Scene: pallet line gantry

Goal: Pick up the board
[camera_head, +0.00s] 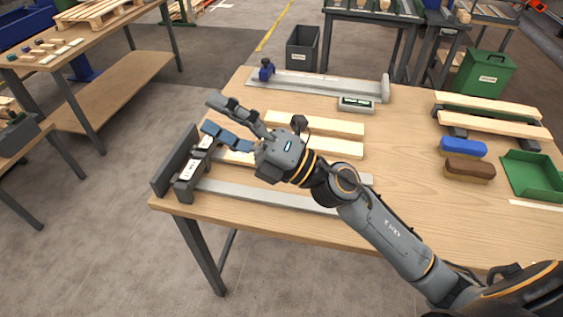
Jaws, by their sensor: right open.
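Several pale wooden boards lie on the workbench (420,200). One board (315,123) lies behind my right gripper, and another (340,147) lies just in front of it, partly hidden by my wrist. Pale wood also shows beneath the gripper (236,158). Two more boards, a rear one (486,104) and a front one (495,125), rest on dark supports at the right. The frame does not tell which board is meant. My right gripper (210,114) is open and empty, fingers pointing left above the bench. My left gripper is out of view.
A dark clamp-like fixture (175,162) with a grey rail (265,196) stands at the left edge. A grey gauge (325,86) and small display (356,104) lie at the back. Blue (463,148) and brown (469,170) brushes and a green tray (535,175) occupy the right.

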